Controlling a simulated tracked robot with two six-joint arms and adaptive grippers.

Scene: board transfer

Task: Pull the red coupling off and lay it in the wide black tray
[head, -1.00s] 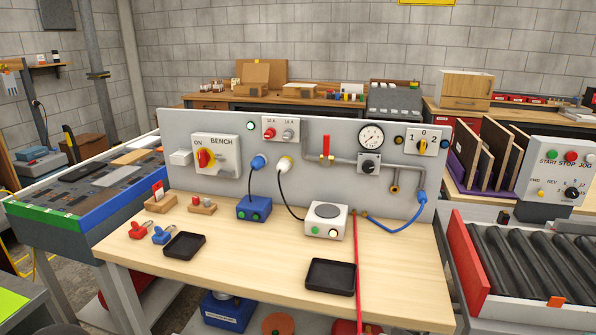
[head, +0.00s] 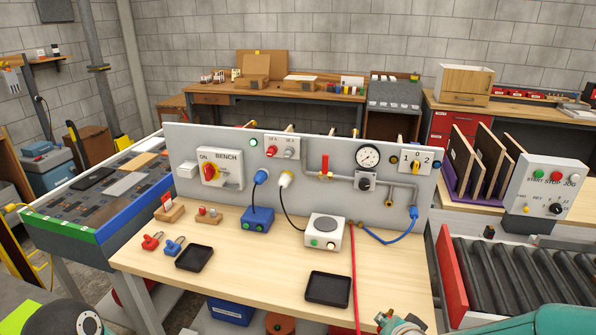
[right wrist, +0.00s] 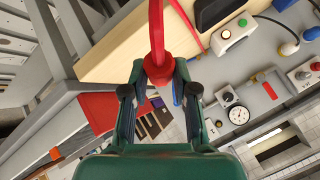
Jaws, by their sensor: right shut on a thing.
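My right gripper (right wrist: 160,88) is shut on the red coupling (right wrist: 157,76) in the right wrist view. A thick red hose (right wrist: 156,30) runs from it to the top edge of that view. The coupling appears held clear of the panel; its far end is hidden. The wider black tray (head: 328,300) lies empty on the front of the bench. My left gripper is not in view.
A white hotplate box (head: 324,232) and blue box (head: 256,219) stand before the grey panel (head: 230,180). A blue hose (head: 385,241) lies right. A red line (head: 354,265) crosses the bench.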

